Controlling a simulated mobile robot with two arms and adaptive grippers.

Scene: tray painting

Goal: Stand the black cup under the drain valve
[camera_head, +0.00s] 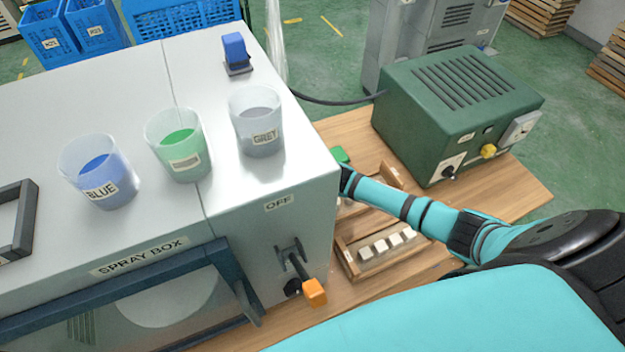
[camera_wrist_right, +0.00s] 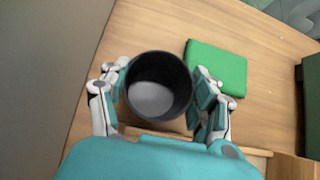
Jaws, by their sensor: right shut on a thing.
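The black cup (camera_wrist_right: 160,64) shows in the right wrist view, seen from above into its open mouth, with a grey inside bottom. My right gripper (camera_wrist_right: 161,76) is shut on it, a finger on each side. In the head view the cup and this gripper are hidden behind the spray box (camera_head: 325,185); only my right arm shows, reaching to the box's right side. A fitting with an orange handle (camera_head: 314,292) sits on the box's side below the OFF label; I cannot tell whether it is the drain valve. My left gripper is not in view.
A green block (camera_wrist_right: 217,68) lies on the wooden table (camera_wrist_right: 258,50) beside the cup. Blue, green and grey paint cups stand on the spray box. A wooden tray (camera_head: 348,262) with several pale blocks and a green machine (camera_head: 450,110) stand right of the box.

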